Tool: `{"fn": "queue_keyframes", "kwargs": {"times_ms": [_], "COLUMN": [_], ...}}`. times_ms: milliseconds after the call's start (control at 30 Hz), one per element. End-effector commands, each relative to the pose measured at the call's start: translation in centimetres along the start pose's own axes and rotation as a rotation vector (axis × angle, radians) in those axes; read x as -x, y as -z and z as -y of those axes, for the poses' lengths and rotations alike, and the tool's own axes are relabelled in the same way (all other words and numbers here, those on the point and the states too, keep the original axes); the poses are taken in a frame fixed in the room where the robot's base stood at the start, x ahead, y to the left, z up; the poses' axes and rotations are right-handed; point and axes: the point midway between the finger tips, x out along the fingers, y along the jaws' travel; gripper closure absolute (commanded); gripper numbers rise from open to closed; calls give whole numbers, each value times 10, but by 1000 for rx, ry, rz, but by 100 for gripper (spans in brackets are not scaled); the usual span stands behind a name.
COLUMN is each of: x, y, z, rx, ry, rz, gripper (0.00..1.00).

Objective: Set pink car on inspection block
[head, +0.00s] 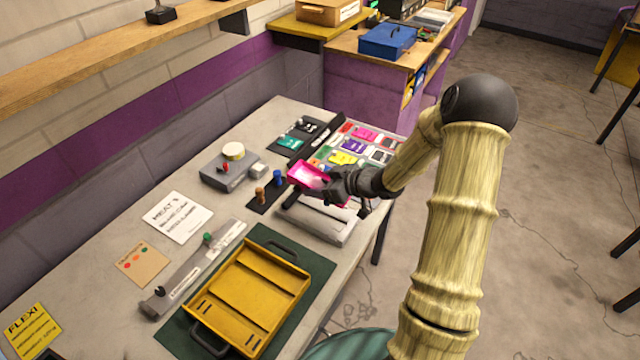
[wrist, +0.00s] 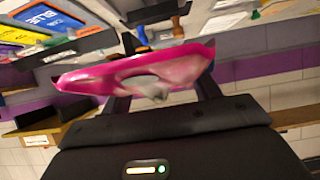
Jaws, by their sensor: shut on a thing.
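The pink car (head: 305,175) is a bright pink, shell-like piece in my gripper, above the far part of the table. In the wrist view the pink car (wrist: 95,80) spans between the two dark fingers, tilted, with a hollow and a grey patch facing the camera. My gripper (wrist: 160,90) is shut on it; it also shows in the head view (head: 328,186). A pale grey block (head: 318,220) lies just below and in front of my gripper, partly hidden by it. No label on it is readable, so I cannot tell whether it is the inspection block.
A grey box (head: 222,176) with a round cream top and a red knob stands left of the car. Brown and blue pegs (head: 278,178) stand between. Coloured cards (head: 345,158) lie behind. A yellow tray (head: 255,290) on a green mat and a grey slotted track (head: 190,270) fill the front.

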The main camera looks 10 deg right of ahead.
Motion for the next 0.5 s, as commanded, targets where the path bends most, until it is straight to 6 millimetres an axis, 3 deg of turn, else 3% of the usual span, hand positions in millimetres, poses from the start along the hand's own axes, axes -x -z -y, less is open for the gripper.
{"fn": "queue_keyframes", "kwargs": {"times_ms": [500], "x": [-11], "y": [0], "z": [16], "rx": [-59], "ry": [-102], "rz": [2], "gripper": [66]}}
